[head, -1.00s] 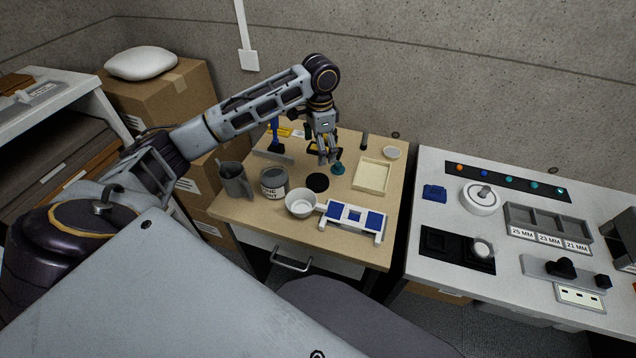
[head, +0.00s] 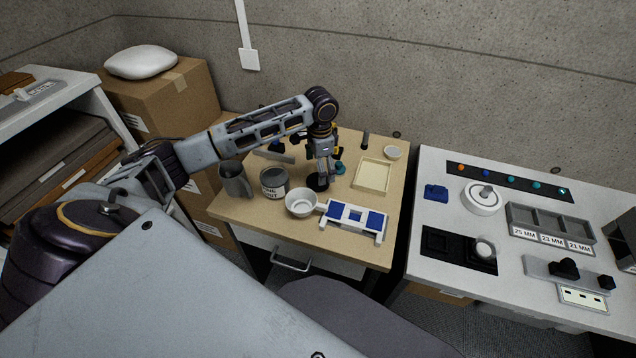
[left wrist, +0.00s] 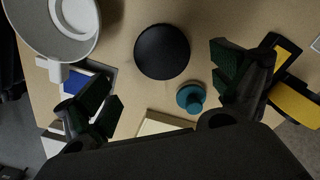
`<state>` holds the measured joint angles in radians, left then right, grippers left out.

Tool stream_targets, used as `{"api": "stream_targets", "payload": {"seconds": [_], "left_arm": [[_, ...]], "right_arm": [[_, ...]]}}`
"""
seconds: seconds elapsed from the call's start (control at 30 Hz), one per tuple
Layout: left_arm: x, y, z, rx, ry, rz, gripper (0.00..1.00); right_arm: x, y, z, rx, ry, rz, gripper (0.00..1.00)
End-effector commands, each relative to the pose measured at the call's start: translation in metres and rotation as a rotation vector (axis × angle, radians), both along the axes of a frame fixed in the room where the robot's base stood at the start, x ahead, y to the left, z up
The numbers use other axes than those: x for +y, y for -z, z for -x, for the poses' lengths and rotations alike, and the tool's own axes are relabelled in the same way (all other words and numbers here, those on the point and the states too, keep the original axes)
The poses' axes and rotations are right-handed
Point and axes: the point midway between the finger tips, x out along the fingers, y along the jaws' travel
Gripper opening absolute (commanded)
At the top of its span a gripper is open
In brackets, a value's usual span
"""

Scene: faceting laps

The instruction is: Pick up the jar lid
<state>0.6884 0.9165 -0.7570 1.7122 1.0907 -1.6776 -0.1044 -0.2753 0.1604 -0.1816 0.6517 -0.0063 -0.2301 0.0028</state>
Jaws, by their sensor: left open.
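The jar lid, a round black disc (head: 315,184), lies flat on the wooden tabletop; in the head view my gripper partly covers it. It shows whole in the left wrist view (left wrist: 162,52). My left gripper (head: 325,172) is above the table at the lid, pointing down. In the left wrist view its two fingers are spread wide and empty, with the lid just beyond the gap between them. A grey labelled jar (head: 273,183) stands to the left of the lid. My right gripper is not in view.
A small teal knobbed piece (left wrist: 191,98) stands close to the lid. A white bowl (head: 301,204), a blue-and-white rack (head: 353,217), a grey jug (head: 235,180) and a cream tray (head: 373,175) surround it. A white bench (head: 440,205) is at right.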

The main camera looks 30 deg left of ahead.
Motion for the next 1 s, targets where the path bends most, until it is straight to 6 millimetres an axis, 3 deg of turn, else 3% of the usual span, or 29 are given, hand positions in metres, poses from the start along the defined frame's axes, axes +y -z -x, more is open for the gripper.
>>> {"api": "stream_targets", "payload": {"seconds": [0.37, 0.8, 1.0], "left_arm": [[0.001, 0.002, 0.0, 0.001, 0.0, -0.001, 0.95], [0.007, 0.044, 0.002, 0.002, 0.0, -0.001, 0.95], [0.007, 0.052, 0.002, 0.0, 0.001, -0.001, 0.95]], "right_arm": [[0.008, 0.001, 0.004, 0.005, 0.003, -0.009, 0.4], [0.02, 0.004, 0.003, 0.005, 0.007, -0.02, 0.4], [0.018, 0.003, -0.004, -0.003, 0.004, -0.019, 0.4]]}}
